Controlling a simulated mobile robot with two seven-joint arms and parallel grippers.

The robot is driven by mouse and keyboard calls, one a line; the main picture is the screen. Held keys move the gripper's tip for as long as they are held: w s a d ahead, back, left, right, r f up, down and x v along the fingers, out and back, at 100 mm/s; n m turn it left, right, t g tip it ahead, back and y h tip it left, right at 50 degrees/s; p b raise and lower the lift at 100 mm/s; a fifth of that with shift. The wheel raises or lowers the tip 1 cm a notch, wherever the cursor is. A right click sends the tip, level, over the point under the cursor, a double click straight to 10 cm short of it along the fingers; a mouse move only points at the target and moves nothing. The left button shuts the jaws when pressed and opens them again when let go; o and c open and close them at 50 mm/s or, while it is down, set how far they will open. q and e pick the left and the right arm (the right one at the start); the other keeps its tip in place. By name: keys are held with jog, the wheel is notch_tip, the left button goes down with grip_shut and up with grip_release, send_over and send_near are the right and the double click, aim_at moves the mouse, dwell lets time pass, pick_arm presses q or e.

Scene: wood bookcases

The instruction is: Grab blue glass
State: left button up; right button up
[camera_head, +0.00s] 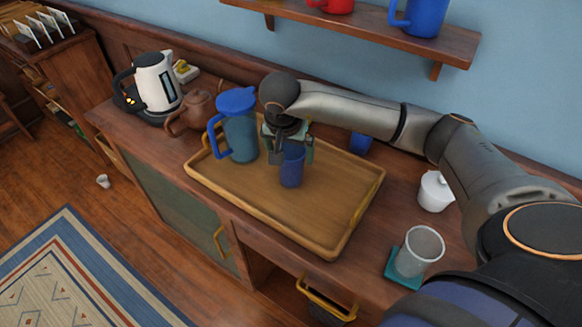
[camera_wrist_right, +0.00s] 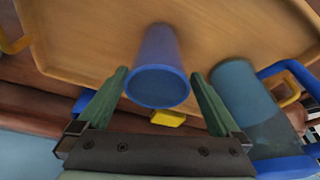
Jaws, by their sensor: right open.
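The blue glass (camera_head: 291,166) stands upright on the wooden tray (camera_head: 345,192) in the head view. In the right wrist view the blue glass (camera_wrist_right: 158,68) shows between the two green fingers. My right gripper (camera_head: 288,150) is open, with its fingers at either side of the glass near its rim. In the right wrist view the right gripper (camera_wrist_right: 160,95) has gaps between its fingers and the glass. My left gripper is not in either view.
A blue-lidded pitcher (camera_head: 240,130) stands close left of the glass on the tray. Left are a brown teapot (camera_head: 196,110) and a white kettle (camera_head: 157,82). A shelf (camera_head: 365,28) overhangs behind.

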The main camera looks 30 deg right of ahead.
jog(key=x, duration=0.4)
jog(key=shift+s+a+f, duration=0.1)
jog(key=shift+s+f, duration=0.2)
jog(key=shift+f, duration=0.1)
jog(key=c, duration=1.3)
jog(key=shift+c, duration=0.5)
jog(key=shift+r, duration=0.15)
